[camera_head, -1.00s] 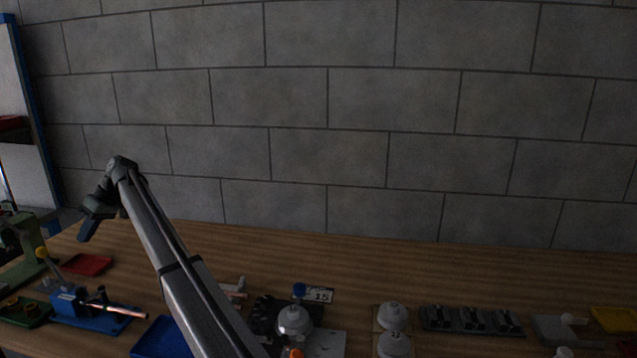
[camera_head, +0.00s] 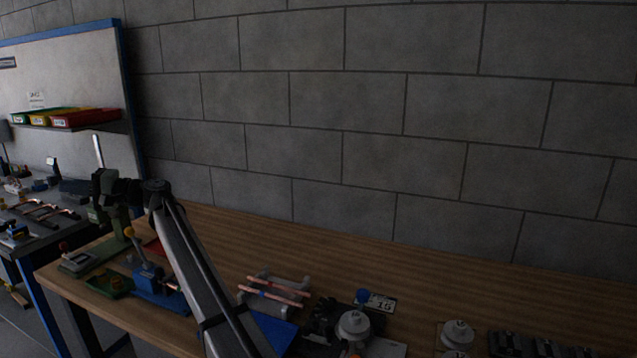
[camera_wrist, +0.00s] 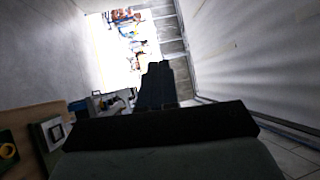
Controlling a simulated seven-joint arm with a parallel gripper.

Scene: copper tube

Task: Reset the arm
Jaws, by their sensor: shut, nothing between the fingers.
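My gripper (camera_head: 104,188) is held out over the far left end of the wooden bench, in front of the whiteboard in the head view. It appears small and dark there. In the wrist view its two dark fingers (camera_wrist: 158,82) are together with nothing between them, pointing away over the bench's end. Copper tubes (camera_head: 273,294) lie across a pale holder on the bench, right of my arm. Another short copper-coloured piece shows at the blue clamp fixture (camera_head: 155,282), left of my arm. My gripper touches none of these.
A green press-like stand (camera_head: 118,228) is close to my gripper in the picture. A shelf of coloured bins (camera_head: 75,118) hangs on the whiteboard behind. A second table (camera_head: 35,222) stands at the left. A round weight (camera_head: 354,325) and black fixtures line the bench front. The bench's back strip is clear.

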